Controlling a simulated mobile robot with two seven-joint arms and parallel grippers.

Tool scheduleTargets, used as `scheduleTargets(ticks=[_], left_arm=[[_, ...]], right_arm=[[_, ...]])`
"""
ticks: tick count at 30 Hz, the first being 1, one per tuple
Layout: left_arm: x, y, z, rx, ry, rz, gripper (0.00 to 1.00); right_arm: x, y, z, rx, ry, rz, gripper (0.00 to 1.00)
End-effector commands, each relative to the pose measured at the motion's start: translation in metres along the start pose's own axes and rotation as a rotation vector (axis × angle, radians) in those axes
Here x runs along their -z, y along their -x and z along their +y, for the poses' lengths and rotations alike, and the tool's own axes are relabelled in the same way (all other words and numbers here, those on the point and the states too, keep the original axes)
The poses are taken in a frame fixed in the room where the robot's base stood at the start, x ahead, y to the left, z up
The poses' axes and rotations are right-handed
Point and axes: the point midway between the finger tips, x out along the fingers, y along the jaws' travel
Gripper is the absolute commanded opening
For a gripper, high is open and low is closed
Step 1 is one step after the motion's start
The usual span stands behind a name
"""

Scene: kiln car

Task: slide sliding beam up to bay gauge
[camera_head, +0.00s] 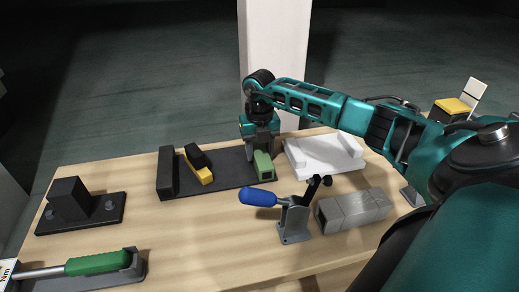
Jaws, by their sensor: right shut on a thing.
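A dark flat base (228,173) with a raised black end block (166,172) at its left lies on the wooden table. A yellow piece with a black block on it, which looks like the bay gauge (205,175), sits on the base near that end block. A green block, which looks like the sliding beam (264,168), stands at the base's right end, with bare base between it and the yellow piece. My right gripper (262,151) reaches down from above and is shut on the green block; its fingertips are partly hidden. My left gripper is not in view.
A toggle clamp with a blue handle (258,197) and a grey rectangular block (353,209) stand in front at the right. A white tray (318,153) lies right of the base. A black block fixture (71,200) and a green-handled tool (98,262) are at the left.

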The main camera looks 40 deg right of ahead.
Motion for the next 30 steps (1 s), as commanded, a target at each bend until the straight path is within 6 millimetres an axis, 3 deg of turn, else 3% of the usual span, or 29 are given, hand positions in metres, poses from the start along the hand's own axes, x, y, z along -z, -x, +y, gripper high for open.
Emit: scheduleTargets(ticks=[12, 17, 27, 30], left_arm=[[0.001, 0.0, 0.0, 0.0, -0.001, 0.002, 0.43], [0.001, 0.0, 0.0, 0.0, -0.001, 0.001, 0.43], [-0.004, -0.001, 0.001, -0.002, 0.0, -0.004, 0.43], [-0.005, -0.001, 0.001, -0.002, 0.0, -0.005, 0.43]], right_arm=[[0.0, 0.001, 0.0, 0.0, -0.001, 0.0, 0.0], [0.0, 0.001, 0.004, -0.002, 0.0, 0.0, 0.0], [0.0, 0.0, 0.076, -0.006, 0.002, 0.001, 0.0], [0.0, 0.0, 0.087, -0.003, 0.0, 0.0, 0.0]])
